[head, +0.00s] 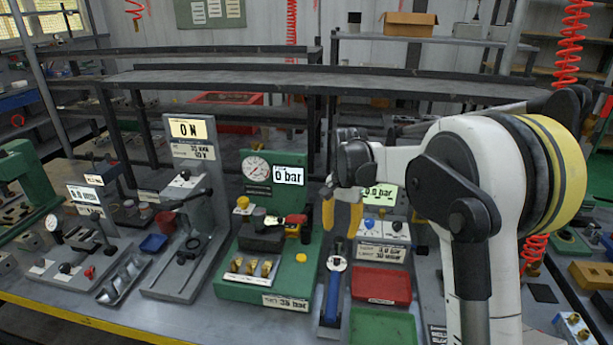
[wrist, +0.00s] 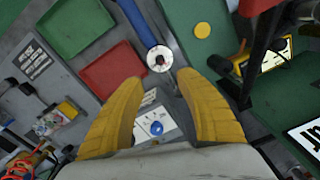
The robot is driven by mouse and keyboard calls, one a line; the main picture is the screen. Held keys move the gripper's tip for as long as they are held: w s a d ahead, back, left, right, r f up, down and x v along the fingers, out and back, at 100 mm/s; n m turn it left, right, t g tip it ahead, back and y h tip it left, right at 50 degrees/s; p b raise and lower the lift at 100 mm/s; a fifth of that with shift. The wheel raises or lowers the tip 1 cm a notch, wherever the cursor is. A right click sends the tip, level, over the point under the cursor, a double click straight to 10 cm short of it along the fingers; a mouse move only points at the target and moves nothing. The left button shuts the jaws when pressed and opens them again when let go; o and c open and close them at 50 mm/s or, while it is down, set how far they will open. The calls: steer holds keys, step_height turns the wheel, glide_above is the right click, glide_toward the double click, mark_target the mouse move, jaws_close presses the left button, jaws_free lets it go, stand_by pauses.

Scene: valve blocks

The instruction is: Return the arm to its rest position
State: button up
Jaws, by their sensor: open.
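My white arm bends in from the right of the head view. Its gripper (head: 342,215) has yellow fingers and points down above the workbench, in front of a grey panel. In the wrist view the two yellow fingers of my gripper (wrist: 156,95) are spread apart, with nothing between them. A blue-handled tool (head: 333,290) stands below the gripper on a grey base, and its blue handle (wrist: 138,22) also shows in the wrist view. The gripper is apart from it.
A green valve board (head: 232,291) with a gauge stands left of the gripper. A red tray (head: 382,284) and a green tray (head: 383,328) lie at the front. A grey force stand (head: 203,265) is further left. Dark shelves (head: 300,85) cross behind the bench.

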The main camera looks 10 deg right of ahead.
steer(key=s+r+n+t, duration=0.3)
steer(key=s+r+n, duration=0.1)
steer(key=s+r, duration=0.85)
steer(key=s+f+n+t, duration=0.1)
steer(key=s+f+t, duration=0.1)
steer(key=s, duration=0.6)
steer(key=s+f+n+t, duration=0.2)
steer(key=s, duration=0.7)
steer(key=shift+f+n, duration=0.3)
